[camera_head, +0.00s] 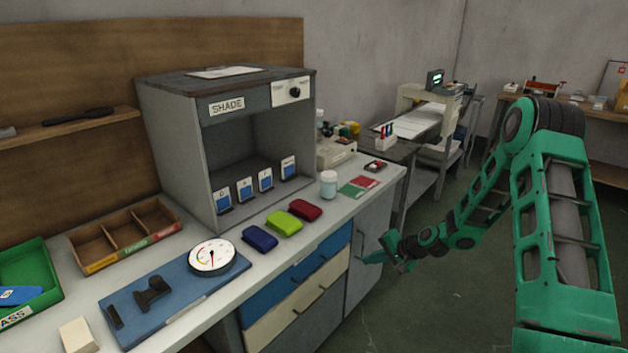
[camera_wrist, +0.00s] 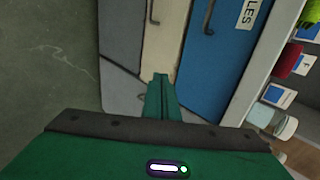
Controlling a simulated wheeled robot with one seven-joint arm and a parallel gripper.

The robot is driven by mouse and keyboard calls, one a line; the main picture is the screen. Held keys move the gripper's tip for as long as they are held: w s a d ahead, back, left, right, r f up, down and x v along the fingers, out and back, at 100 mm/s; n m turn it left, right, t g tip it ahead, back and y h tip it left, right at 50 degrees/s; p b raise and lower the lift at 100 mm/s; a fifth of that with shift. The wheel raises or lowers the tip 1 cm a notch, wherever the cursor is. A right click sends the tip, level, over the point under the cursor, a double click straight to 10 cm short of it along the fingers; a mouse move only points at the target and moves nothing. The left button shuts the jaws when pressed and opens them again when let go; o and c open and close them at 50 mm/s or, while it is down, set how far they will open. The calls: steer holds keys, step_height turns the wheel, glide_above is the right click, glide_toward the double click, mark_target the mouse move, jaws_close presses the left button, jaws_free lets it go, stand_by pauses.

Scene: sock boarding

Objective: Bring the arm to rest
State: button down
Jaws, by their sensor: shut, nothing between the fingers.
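My green arm reaches in from the right in the head view, bent at the elbow. My gripper (camera_head: 372,258) hangs in front of the grey cabinet door, below the counter's top and apart from it. In the wrist view my gripper's fingers (camera_wrist: 160,85) are together and hold nothing. They point toward the drawer fronts.
The counter (camera_head: 335,205) carries a grey shade booth (camera_head: 170,145), blue, green and red pouches (camera_head: 284,223), a white jar (camera_head: 328,184) and a dial gauge (camera_head: 212,257). The drawers (camera_head: 290,308) are closed. Open floor (camera_head: 440,300) lies right of the cabinet.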

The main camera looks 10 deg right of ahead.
steer(key=s+d+r+n+g+h, duration=0.25)
steer(key=s+d+r, duration=0.35)
steer(key=s+r, duration=0.45)
steer(key=s+d+r+n+g+h, duration=0.1)
steer(key=s+d+r+g+h, duration=0.15)
steer(key=s+d+r, duration=0.6)
steer(key=s+r+g, duration=0.1)
steer(key=s+r, duration=0.3)
steer(key=s, duration=0.9)
steer(key=s+r+h, duration=0.1)
steer(key=s+r, duration=0.4)
steer(key=s, duration=0.9)
steer(key=shift+a+r+m+g, duration=0.2)
steer(key=shift+a+m+g, duration=0.15)
steer(key=shift+a+g, duration=0.05)
steer(key=shift+s, duration=0.1)
